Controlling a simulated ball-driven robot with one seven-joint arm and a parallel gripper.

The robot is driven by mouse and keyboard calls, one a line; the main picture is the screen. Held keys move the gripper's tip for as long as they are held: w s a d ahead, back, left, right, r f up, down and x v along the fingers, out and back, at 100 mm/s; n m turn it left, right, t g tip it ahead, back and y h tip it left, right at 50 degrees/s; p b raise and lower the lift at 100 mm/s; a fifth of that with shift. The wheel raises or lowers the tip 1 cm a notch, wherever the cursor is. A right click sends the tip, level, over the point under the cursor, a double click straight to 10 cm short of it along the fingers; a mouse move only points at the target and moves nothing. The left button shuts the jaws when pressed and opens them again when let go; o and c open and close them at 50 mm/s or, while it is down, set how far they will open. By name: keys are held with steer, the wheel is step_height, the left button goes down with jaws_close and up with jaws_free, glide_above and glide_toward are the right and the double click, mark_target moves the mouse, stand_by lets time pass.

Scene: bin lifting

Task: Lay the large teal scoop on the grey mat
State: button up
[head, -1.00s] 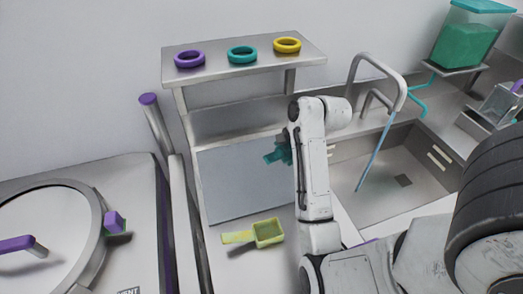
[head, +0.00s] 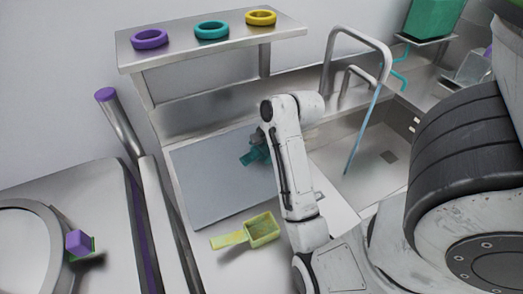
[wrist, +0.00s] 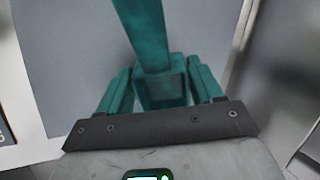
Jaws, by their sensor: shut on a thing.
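The teal scoop (wrist: 150,35) is between the teal fingers of my gripper (wrist: 157,68) in the wrist view, its long bar running up out of the picture. My gripper is shut on it. In the head view a teal part of the scoop (head: 253,158) shows just left of my arm, over the right part of the grey mat (head: 208,185). The rest of it is hidden behind my arm. I cannot tell whether the scoop touches the mat.
A yellow-green scoop (head: 262,229) lies on the counter in front of the mat. A shelf (head: 180,47) with purple, teal and yellow rings stands behind. A sink (head: 375,165) with a tall tap is at right. The mat's left part is clear.

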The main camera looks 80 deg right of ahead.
steer(key=o, duration=1.1)
steer(key=shift+c, duration=0.2)
